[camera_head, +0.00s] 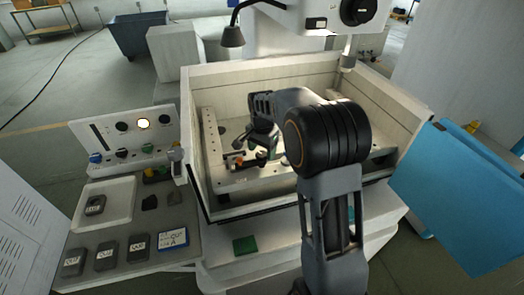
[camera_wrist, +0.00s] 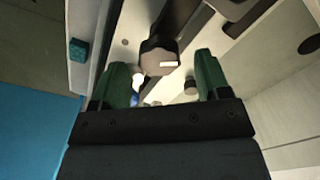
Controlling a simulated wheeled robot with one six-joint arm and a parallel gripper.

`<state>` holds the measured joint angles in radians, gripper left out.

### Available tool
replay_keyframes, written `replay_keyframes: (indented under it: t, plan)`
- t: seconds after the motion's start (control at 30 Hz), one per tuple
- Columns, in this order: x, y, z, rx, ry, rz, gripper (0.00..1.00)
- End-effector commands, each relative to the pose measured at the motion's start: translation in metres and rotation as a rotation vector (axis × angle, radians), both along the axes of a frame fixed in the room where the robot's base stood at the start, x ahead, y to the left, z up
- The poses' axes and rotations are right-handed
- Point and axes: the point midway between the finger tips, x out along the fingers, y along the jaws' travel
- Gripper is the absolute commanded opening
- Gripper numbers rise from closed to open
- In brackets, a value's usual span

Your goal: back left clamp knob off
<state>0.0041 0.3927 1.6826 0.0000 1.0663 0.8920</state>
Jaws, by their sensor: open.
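In the wrist view my gripper (camera_wrist: 161,64) is open, with its two green-tipped fingers spread. A dark faceted clamp knob (camera_wrist: 158,57) with a white mark shows between and just beyond the fingertips. I see no grip on it, and the depth gap is unclear. A smaller dark round part (camera_wrist: 190,87) lies near the right finger. In the head view my gripper (camera_head: 258,139) reaches down inside the machine tank (camera_head: 205,190), over the clamp frame (camera_head: 211,140). A small orange-brown part (camera_head: 239,162) shows there; my arm and gripper hide part of the clamps.
The pale tank walls surround my gripper. A machine head (camera_head: 310,18) hangs behind, and a blue door (camera_head: 455,190) stands at right. At left are a control panel (camera_head: 125,133), a white tray (camera_head: 122,205) and several dark blocks. A green block (camera_head: 245,245) lies in front.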

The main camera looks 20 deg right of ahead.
Motion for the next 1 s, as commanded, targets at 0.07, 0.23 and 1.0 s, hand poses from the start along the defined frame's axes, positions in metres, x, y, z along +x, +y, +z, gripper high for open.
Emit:
replay_keyframes:
  t: [0.07, 0.23, 1.0]
  plan:
    - [-0.0004, 0.0000, -0.0058, 0.000, 0.002, 0.000, 0.70]
    - [-0.0001, -0.0001, -0.0118, 0.000, 0.000, 0.000, 0.70]
    - [-0.0001, -0.0001, -0.0121, 0.000, 0.000, 0.000, 0.22]
